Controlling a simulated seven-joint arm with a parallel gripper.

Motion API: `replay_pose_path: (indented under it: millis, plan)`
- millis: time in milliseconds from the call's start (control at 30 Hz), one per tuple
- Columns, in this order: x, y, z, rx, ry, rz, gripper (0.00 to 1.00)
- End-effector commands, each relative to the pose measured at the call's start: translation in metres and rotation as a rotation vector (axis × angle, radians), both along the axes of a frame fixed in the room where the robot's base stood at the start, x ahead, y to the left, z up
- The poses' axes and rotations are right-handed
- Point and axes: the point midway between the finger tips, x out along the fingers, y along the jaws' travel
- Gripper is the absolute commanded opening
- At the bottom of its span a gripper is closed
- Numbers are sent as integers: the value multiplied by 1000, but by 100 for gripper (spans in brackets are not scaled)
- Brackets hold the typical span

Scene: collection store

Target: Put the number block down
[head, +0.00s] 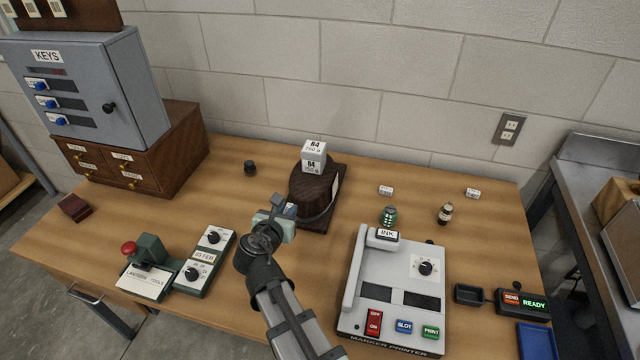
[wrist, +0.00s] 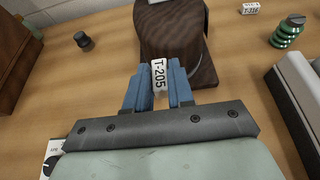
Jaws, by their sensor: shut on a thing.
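The number block (wrist: 159,76) is small and white and reads T-205. In the wrist view it sits between the two blue fingers of my gripper (wrist: 158,92), which is shut on it. In the head view my gripper (head: 285,208) is over the table (head: 235,220), just in front of the dark wooden stand (head: 312,190). The block itself cannot be made out there. Whether it touches anything below is not clear.
A white R4 750 g block (head: 314,154) stands on the wooden stand. A marker printer (head: 395,290) is at right, a dial box (head: 205,262) at left. Table left of the stand is mostly clear.

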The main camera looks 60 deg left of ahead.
Motion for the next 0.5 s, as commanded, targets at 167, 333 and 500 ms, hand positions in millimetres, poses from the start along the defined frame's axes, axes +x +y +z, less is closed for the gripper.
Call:
replay_pose_path:
  millis: [167, 333, 500]
  plan:
    - [0, 0, 5, 1, 1, 1, 0]
    - [0, 0, 2, 0, 0, 2, 0]
    - [0, 0, -19, -2, -1, 3, 0]
